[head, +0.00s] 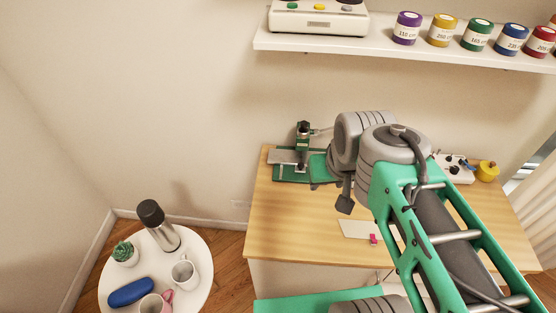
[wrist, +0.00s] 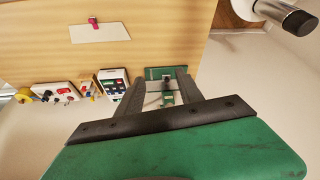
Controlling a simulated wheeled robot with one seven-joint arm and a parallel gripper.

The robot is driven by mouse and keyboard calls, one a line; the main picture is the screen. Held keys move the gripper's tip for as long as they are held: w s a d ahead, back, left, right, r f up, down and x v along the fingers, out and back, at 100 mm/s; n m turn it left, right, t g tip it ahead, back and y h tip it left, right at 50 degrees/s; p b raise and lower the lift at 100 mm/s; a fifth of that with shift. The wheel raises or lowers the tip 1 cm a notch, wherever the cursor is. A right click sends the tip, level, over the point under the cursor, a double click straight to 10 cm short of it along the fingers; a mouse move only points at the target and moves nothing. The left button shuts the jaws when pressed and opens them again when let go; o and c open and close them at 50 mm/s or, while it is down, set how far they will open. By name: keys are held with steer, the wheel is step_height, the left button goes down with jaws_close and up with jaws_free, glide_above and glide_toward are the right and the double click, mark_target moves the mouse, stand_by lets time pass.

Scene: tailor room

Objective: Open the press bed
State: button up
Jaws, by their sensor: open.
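The press (head: 293,171) stands at the back left of the wooden desk, with a green base, a pale grey flat plate and an upright dark and green column. My arm covers its right side in the head view. In the wrist view the press (wrist: 158,73) shows small, beyond and between my fingers, and partly hidden by them. My gripper (wrist: 162,80) is open, with two dark fingers apart and nothing between them. It seems apart from the press. I cannot tell which part of the press is the bed or whether it is open.
The wooden desk (head: 286,235) holds a pale sheet (head: 357,229) with a pink item and a control box (head: 455,169) at right. A shelf (head: 330,44) with several jars hangs above. A round white table (head: 198,283) with a flask (head: 158,226) stands at left.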

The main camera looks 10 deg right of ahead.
steer(key=w+f+n+b, duration=0.1)
steer(key=w+f+b, duration=0.7)
steer(key=w, duration=0.6)
steer(key=n+y+b, duration=0.1)
steer(key=b, duration=0.1)
glide_toward(301, 164)
steer(key=x, duration=0.8)
steer(key=shift+s+p, duration=0.1)
steer(key=shift+p, duration=0.2)
jaws_close()
